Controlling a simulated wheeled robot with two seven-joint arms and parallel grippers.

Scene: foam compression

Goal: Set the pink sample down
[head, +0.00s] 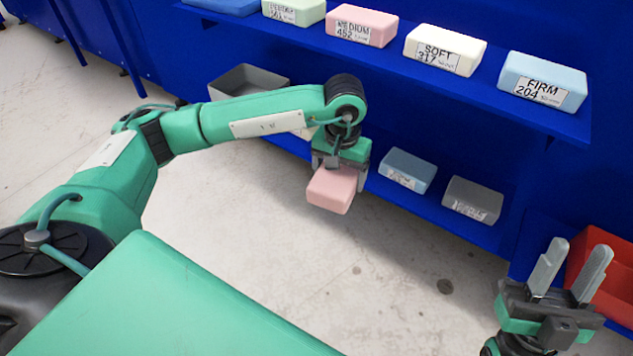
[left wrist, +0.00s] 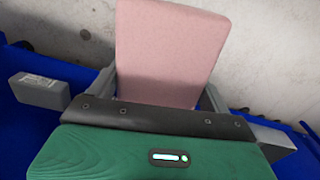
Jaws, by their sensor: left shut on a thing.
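The pink sample (head: 331,190) is a soft-looking block held in my left gripper (head: 340,172), in front of the blue shelf unit. In the left wrist view the pink sample (left wrist: 166,50) sits between the two grey fingers of my left gripper (left wrist: 160,92), which is shut on it. The floor shows behind the block there, and no surface is seen touching it. My right gripper (head: 567,268) is at the lower right of the head view, its two grey fingers pointing up, apart and empty.
The upper blue shelf (head: 400,70) holds a pink MEDIUM block (head: 361,26), a cream SOFT block (head: 445,50) and a blue FIRM block (head: 542,82). The lower shelf (head: 440,214) holds a blue block (head: 407,170), a grey block (head: 472,200) and a grey bin (head: 249,82). A red container (head: 606,275) stands at right.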

